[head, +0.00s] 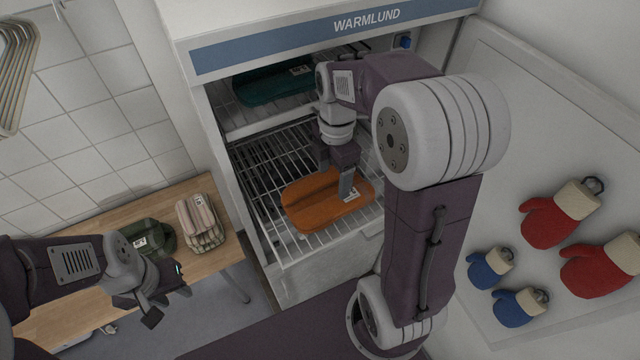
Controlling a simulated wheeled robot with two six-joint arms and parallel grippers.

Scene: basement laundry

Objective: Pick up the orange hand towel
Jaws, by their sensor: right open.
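The orange hand towel (308,207) lies folded on a pulled-out wire rack (268,172) inside the open white cabinet. A small white label shows at its right end, partly behind a finger. My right gripper (336,182) reaches into the cabinet from above. Its jaws are open, with one finger over the towel's right part and the other near its far edge. I cannot tell whether the fingers touch the towel. My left gripper (166,303) is open and empty, in front of the wooden table at the lower left.
A teal towel (270,86) lies on the upper shelf. Red mitts (545,228) and blue mitts (512,308) hang on the open door (500,215) at right.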

